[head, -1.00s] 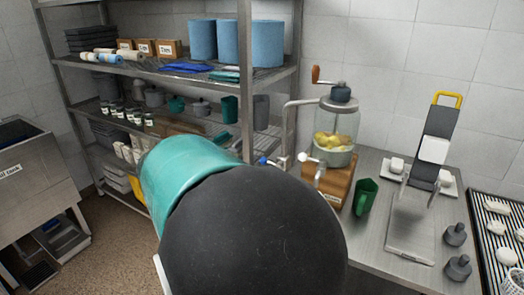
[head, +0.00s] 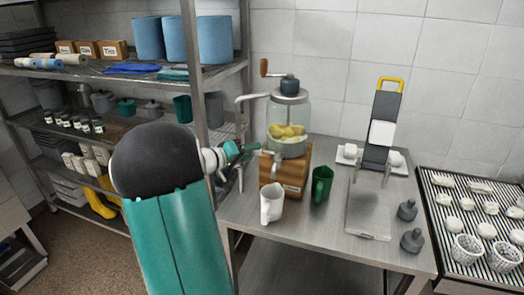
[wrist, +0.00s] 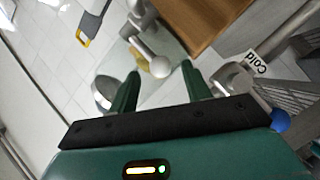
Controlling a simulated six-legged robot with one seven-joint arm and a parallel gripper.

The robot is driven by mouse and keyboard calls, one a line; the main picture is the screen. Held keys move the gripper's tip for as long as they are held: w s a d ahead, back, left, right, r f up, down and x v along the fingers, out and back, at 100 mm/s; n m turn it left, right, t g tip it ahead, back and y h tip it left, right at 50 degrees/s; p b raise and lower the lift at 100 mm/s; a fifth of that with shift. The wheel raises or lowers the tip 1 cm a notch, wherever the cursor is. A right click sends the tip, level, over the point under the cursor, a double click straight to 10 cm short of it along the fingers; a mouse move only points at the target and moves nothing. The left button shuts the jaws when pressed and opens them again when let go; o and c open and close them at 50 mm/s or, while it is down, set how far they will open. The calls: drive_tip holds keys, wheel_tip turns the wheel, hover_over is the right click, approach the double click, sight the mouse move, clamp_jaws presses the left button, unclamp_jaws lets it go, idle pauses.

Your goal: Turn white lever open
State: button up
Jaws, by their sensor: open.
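The white lever is a pale ball-ended handle on the metal tap of a glass drink dispenser (head: 288,115) with yellow fruit, on a wooden stand (head: 292,172). In the wrist view the lever's white ball (wrist: 160,67) shows just beyond the gap between my fingertips; I cannot tell if they touch. The lever is small and partly unclear in the head view, by the tap (head: 277,158). My gripper (head: 243,151) is open and empty, its green fingers left of the dispenser. It also shows in the wrist view (wrist: 162,78).
A white mug (head: 271,205) stands before the stand and a green mug (head: 321,186) to its right. A steel shelf (head: 198,100) rises close on the left.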

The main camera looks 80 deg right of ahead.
sight(257, 151)
drive_tip(key=x, duration=0.5)
drive_tip(key=shift+s+d+f, duration=0.15)
drive_tip(key=shift+d, duration=0.2)
clamp_jaws()
